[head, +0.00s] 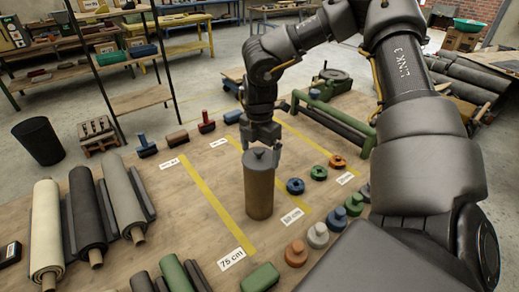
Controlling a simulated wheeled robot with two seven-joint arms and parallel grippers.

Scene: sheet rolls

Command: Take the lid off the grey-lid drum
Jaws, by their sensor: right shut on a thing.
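The grey-lid drum (259,193) is a brown cylinder standing upright on the wooden table, between the yellow lines. Its grey lid (259,161) sits at the top of the drum; no gap between them shows. My right gripper (261,147) comes down from above and is shut on the lid at its raised middle. The fingers partly hide the lid. My left gripper is not in view.
Blue (295,186) and orange (337,161) round pieces stand right of the drum. Several sheet rolls (86,212) lie at the left. A green-handled frame (333,121) lies behind. The board between the yellow lines left of the drum is clear.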

